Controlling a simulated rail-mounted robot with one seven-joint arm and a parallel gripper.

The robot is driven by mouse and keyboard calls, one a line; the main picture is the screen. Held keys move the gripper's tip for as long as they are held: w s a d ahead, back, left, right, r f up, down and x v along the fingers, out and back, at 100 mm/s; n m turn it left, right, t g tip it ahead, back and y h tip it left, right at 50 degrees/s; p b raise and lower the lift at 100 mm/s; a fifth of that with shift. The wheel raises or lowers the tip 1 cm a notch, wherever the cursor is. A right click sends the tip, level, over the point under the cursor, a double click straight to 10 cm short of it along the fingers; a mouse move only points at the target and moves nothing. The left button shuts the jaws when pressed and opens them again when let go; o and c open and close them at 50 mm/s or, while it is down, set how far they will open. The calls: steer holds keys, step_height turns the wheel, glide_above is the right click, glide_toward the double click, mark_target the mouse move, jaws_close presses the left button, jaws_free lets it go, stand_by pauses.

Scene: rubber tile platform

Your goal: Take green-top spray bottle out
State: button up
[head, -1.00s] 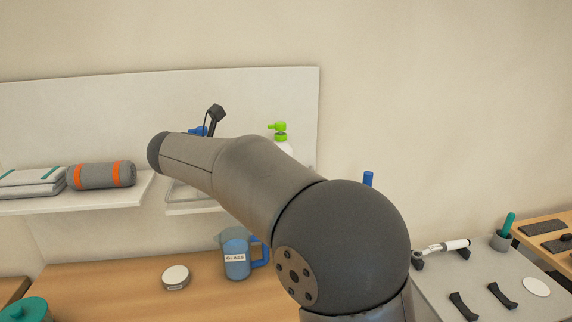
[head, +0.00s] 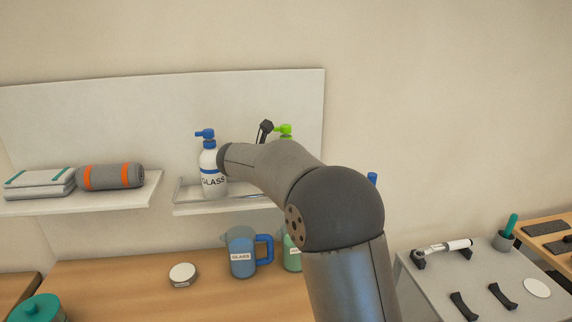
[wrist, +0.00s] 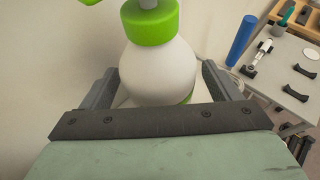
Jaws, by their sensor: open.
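The green-top spray bottle stands on the shelf, mostly hidden behind my arm in the head view, where its green spray head (head: 285,131) shows. In the wrist view its white body (wrist: 160,70) and green collar fill the upper middle. My gripper (wrist: 160,85) is open, with one finger on each side of the bottle's body. I cannot tell whether either finger touches it. The gripper's fingers are hidden behind my arm in the head view.
A blue-top spray bottle (head: 210,170) labelled GLASS stands left of my arm on the clear-edged shelf (head: 185,208). A blue jug (head: 241,258) and a partly hidden green one (head: 291,255) stand below. A rolled grey towel (head: 110,177) lies on the left shelf.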

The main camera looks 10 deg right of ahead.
steer(key=shift+w+d, duration=0.2)
steer(key=c, duration=1.5)
steer(key=shift+r, duration=0.5)
step_height(320, 180, up, 2)
steer(key=shift+r, duration=0.15)
steer(key=s+a+r+b, duration=0.1)
steer(key=s+r, duration=0.2)
steer(key=s, duration=0.1)
steer(key=s+a+r+b, duration=0.1)
steer(key=s+r, duration=0.2)
steer(key=s, duration=0.2)
steer(key=s+a+r+b, duration=0.1)
steer(key=s+r, duration=0.2)
steer(key=s, duration=0.1)
steer(key=shift+s+a+r, duration=0.2)
steer(key=shift+s+r, duration=0.15)
